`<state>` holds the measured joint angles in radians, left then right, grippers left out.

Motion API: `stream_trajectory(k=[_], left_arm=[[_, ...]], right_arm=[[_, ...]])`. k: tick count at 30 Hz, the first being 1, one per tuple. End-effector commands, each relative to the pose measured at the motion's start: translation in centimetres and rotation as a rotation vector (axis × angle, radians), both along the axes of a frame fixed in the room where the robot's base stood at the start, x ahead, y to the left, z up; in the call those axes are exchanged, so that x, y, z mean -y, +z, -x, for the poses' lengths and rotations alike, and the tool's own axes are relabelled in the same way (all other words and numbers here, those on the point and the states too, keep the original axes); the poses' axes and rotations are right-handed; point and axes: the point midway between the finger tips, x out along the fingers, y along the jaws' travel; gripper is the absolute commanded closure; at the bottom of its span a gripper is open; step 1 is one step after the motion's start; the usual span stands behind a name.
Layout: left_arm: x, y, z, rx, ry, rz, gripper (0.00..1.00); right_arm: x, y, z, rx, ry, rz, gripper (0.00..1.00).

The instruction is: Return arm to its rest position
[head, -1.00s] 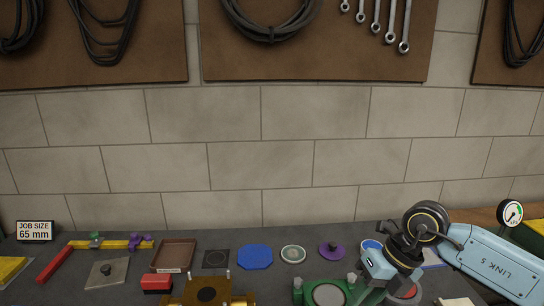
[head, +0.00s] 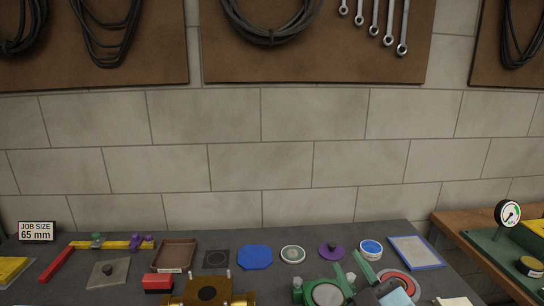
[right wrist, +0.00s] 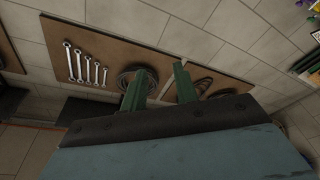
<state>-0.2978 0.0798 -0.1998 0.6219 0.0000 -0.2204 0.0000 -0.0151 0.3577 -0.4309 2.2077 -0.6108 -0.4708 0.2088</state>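My right gripper shows in the right wrist view (right wrist: 159,84) with its two green fingers apart and nothing between them. In the head view, part of my right gripper (head: 372,275) shows low at the right, over the bench beside the green fixture (head: 327,293). The rest of my right arm is cut off by the bottom edge. My left gripper and left arm are not in view.
The dark bench (head: 220,235) holds a brown tray (head: 176,254), a blue octagonal plate (head: 255,256), a purple disc (head: 331,251) and a blue-framed pad (head: 415,252). A pressure gauge (head: 508,213) stands at the right. The air above the bench is clear.

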Motion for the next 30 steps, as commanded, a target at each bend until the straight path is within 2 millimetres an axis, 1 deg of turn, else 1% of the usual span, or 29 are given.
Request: stream_trajectory(k=[1,2,3,5,6,8,9,11,12,14,15,17,18,20,21,24,26,29,30], left_arm=[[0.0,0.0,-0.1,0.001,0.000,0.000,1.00],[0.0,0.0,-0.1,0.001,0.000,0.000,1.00],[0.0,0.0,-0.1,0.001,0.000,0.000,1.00],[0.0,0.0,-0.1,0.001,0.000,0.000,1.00],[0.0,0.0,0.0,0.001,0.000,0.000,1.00],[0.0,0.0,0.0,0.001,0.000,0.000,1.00],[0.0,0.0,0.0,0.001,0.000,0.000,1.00],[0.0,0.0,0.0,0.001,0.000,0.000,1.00],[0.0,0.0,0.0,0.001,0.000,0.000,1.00],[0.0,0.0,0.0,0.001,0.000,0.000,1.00],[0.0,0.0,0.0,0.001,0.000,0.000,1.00],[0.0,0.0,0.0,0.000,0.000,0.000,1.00],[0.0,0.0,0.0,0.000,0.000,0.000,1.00],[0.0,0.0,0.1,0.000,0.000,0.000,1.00],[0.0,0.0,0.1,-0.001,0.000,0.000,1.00],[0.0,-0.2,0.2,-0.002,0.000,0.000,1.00],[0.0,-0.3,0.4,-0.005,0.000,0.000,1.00],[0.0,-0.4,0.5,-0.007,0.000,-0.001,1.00],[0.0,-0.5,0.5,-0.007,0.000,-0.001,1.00]], right_arm=[[1.6,-2.5,0.8,-0.121,-0.071,-0.054,0.70],[2.5,-4.0,1.4,-0.197,-0.113,-0.081,0.70],[3.6,-6.0,2.3,-0.298,-0.164,-0.114,0.70],[5.1,-9.2,4.3,-0.457,-0.235,-0.157,0.70],[5.9,-11.2,5.8,-0.560,-0.276,-0.183,0.70],[6.7,-13.8,8.2,-0.704,-0.324,-0.210,0.70],[7.2,-15.3,9.9,-0.793,-0.350,-0.226,0.70],[7.5,-17.2,12.3,-0.914,-0.379,-0.243,0.70],[7.7,-18.2,13.8,-0.986,-0.394,-0.252,0.70],[7.8,-19.4,16.2,-1.089,-0.412,-0.263,0.70],[7.9,-20.2,17.7,-1.153,-0.421,-0.269,0.70],[7.9,-21.0,19.9,-1.246,-0.431,-0.277,0.70],[7.8,-21.6,21.4,-1.307,-0.436,-0.280,0.70],[7.8,-22.1,23.6,-1.393,-0.441,-0.287,0.70],[7.7,-22.4,25.1,-1.453,-0.443,-0.289,0.70],[7.6,-25.2,24.1,-1.456,-0.443,-0.281,0.70],[7.5,-26.8,23.8,-1.461,-0.444,-0.279,0.70],[7.4,-29.7,23.5,-1.473,-0.446,-0.275,0.70],[7.4,-31.0,23.4,-1.477,-0.447,-0.273,0.70]])
